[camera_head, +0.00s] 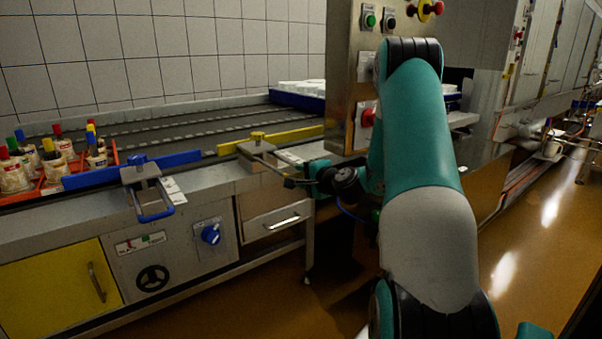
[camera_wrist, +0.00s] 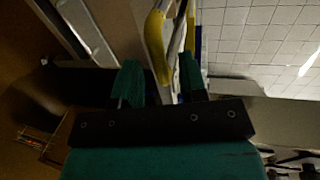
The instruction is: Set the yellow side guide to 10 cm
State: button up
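The yellow side guide (camera_head: 270,140) is a long bar along the near edge of the conveyor, with a yellow knob (camera_head: 258,136) on a grey clamp block (camera_head: 259,153). A handle reaches forward from the block toward my gripper (camera_head: 293,182). In the wrist view, the handle's yellow grip (camera_wrist: 156,45) lies between the teal fingers of my gripper (camera_wrist: 160,64). The fingers stand apart with gaps showing beside the grip. A pale scale plate (camera_head: 292,157) lies right of the block; its marks are too small to read.
A blue side guide (camera_head: 183,158) with its own blue handle (camera_head: 156,214) is to the left. A red crate (camera_head: 72,177) of capped bottles stands at far left. A steel control post (camera_head: 349,90) rises close to my arm. The orange floor in front is clear.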

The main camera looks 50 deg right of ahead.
jog(key=shift+x, duration=0.95)
jog(key=shift+c, duration=0.5)
grip_shut()
jog(key=shift+w+d+r+p, duration=0.1)
jog(key=shift+w+r+p, duration=0.05)
jog(key=shift+w+p, duration=0.2)
jog(key=r+p+x, duration=0.2)
jog(key=p+x, duration=0.3)
jog(key=x, duration=0.4)
jog(key=shift+w+d+f, duration=0.15)
jog(key=shift+w+f, duration=0.05)
jog(key=shift+f, duration=0.05)
jog(key=shift+o, duration=0.5)
grip_release()
jog(key=shift+s, duration=0.1)
